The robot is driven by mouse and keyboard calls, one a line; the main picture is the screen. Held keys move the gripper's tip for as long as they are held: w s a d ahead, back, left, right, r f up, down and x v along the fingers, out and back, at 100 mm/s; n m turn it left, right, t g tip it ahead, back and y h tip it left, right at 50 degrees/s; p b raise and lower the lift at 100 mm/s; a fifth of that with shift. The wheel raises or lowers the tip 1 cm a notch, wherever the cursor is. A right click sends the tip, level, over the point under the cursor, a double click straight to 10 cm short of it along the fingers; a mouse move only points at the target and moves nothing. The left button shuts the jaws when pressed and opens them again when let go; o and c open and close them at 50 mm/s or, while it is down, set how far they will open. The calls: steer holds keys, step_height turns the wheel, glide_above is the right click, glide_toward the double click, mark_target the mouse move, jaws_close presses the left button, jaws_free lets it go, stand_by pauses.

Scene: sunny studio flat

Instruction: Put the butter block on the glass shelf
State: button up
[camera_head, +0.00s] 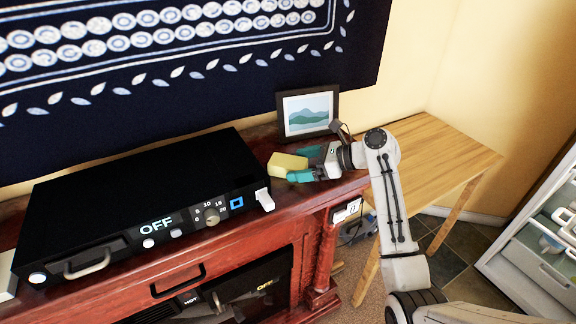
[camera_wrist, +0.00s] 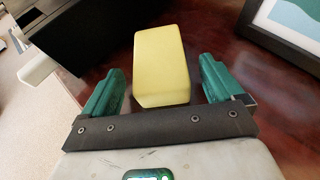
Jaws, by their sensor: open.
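The yellow butter block (camera_head: 287,164) lies on the dark red wooden cabinet top, to the right of a black appliance. In the wrist view the butter block (camera_wrist: 161,67) sits ahead of and partly between the two green fingers. My gripper (camera_head: 305,166) is open at the block's right side, low over the cabinet top. In the wrist view my gripper (camera_wrist: 158,88) shows a finger on each side of the block, with a gap on both sides. I cannot make out a glass shelf for certain; a white open unit with shelf-like levels (camera_head: 545,235) stands at the right edge.
The black appliance (camera_head: 140,195) reads OFF and fills the left of the cabinet (camera_head: 230,258). A framed picture (camera_head: 307,112) stands close behind my gripper. A bare wooden table (camera_head: 440,160) is to the right, with tiled floor between it and the white unit.

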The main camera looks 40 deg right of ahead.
steer(key=shift+c, duration=0.3)
steer(key=c, duration=1.2)
steer(key=shift+c, duration=0.2)
steer(key=shift+r, duration=0.1)
steer(key=shift+r, duration=0.5)
steer(key=s+a+r, duration=0.4)
steer(key=s+r, duration=0.7)
steer(key=s, duration=0.2)
steer(key=shift+s+a+r, duration=0.15)
steer(key=shift+r, duration=0.25)
